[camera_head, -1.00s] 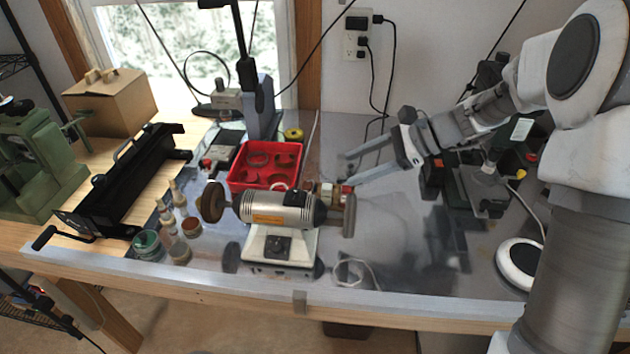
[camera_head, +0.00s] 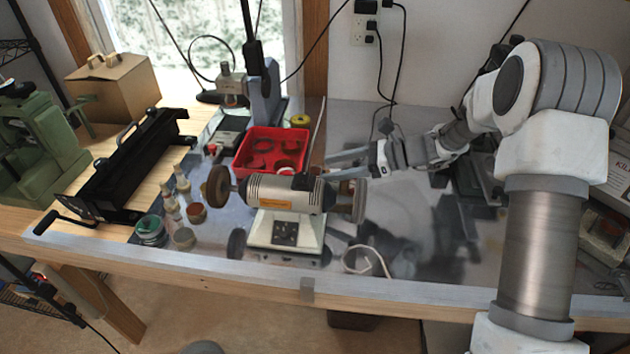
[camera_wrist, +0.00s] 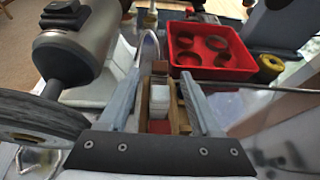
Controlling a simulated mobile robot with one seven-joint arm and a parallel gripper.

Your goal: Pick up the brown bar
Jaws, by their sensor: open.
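My gripper (camera_head: 329,166) reaches in from the right behind the bench grinder, its two fingers apart. In the wrist view my gripper (camera_wrist: 162,78) is open around a small group of blocks. A brown bar (camera_wrist: 160,67) shows at the far end of this group, close to the fingertips. A white block (camera_wrist: 159,95) and a red block (camera_wrist: 160,127) lie nearer the palm, beside tan wooden-looking sides (camera_wrist: 181,112). I cannot tell whether the fingers touch any of them. In the head view the grinder and gripper mostly hide the group.
The bench grinder (camera_head: 285,193) stands close in front of my gripper. Several small jars stand to the left.

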